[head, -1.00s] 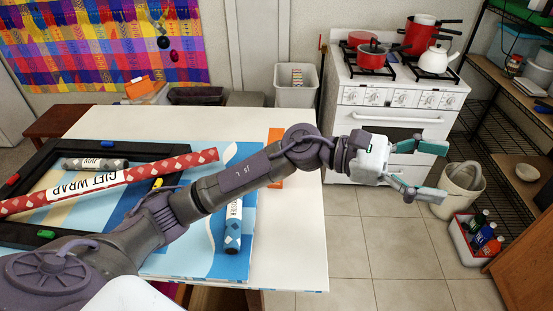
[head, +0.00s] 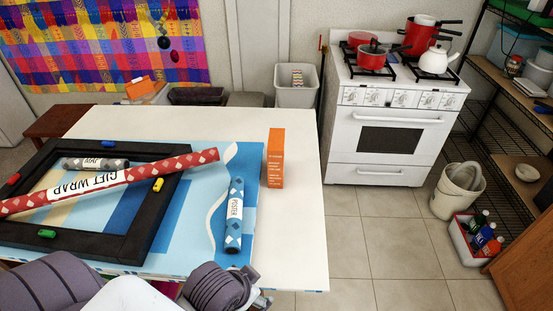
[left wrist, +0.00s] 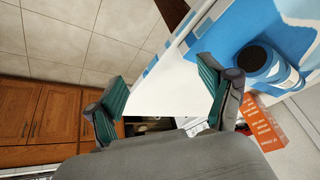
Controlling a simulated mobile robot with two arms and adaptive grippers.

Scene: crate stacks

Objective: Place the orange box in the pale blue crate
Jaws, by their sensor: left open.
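The orange box (head: 275,158) stands upright near the right edge of the white table (head: 303,215). It also shows at the right of the left wrist view (left wrist: 264,124), partly hidden behind a finger and my wrist. My left gripper (left wrist: 162,88) is open and empty, with the table edge and floor beyond its fingers. The box is outside the fingers, to their right in that view. In the head view only part of my left arm shows, at the bottom edge. I cannot clearly make out the pale blue crate; a bluish container (head: 518,40) stands on the shelf at top right. My right gripper is not in view.
A blue patterned poster roll (head: 234,218), a red gift-wrap roll (head: 110,180) and a black frame (head: 160,215) lie on the table. A stove (head: 395,130), a bin (head: 458,190) and a bottle crate (head: 473,254) stand beyond.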

